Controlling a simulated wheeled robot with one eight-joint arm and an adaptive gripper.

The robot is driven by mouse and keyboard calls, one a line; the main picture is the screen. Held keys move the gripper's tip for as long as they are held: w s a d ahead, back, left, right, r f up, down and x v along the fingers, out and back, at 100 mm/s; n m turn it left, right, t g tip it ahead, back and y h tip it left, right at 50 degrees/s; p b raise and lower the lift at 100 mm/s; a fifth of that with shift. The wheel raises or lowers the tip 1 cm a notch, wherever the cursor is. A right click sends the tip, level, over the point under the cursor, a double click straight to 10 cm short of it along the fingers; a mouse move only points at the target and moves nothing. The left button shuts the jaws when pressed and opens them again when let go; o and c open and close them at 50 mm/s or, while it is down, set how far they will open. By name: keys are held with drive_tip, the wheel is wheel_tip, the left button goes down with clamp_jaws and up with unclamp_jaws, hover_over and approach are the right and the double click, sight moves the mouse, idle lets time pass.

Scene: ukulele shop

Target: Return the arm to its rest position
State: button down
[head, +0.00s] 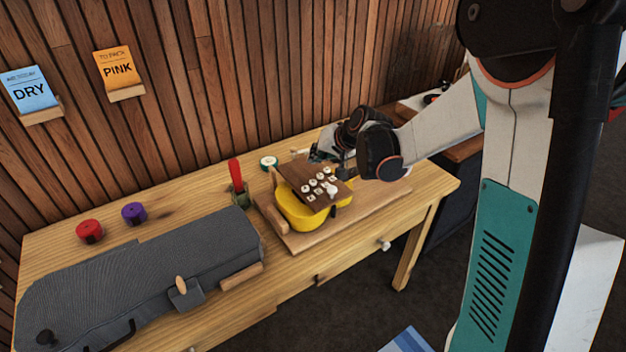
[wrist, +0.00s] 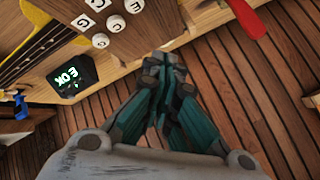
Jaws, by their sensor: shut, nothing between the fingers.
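My gripper (wrist: 163,72) is shut and empty in the wrist view, its dark fingertips together. In the head view my arm reaches in from the right, and the gripper end is above the back right of the workbench, behind the yellow ukulele, mostly hidden by my own wrist. The yellow ukulele body (head: 296,212) lies on a wooden board (head: 380,207). A brown plate (head: 304,172) with several white lettered knobs sits over it, and the knobs also show at the top of the wrist view (wrist: 100,40). A small black tuner with green characters (wrist: 72,78) shows in the wrist view.
A grey case (head: 150,265) covers the bench's left front. A red roll (head: 89,231), a purple roll (head: 133,212) and a red-handled tool (head: 235,172) stand behind it. The plank wall (head: 220,70) rises close behind the bench. Open floor (head: 375,290) lies in front.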

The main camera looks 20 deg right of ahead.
drive_tip(key=shift+s+r, duration=0.1)
idle(0.5)
drive_tip(key=s+a+r+n+h, duration=0.1)
drive_tip(key=s+a+r, duration=0.1)
drive_tip(key=s+r, duration=0.55)
drive_tip(key=s+d+n+g+h, duration=0.1)
drive_tip(key=s+n+h, duration=0.1)
drive_tip(key=s, duration=2.4)
drive_tip(key=shift+s+r+n+h, duration=0.15)
drive_tip(key=shift+r+n+h, duration=0.25)
drive_tip(key=shift+n, duration=0.2)
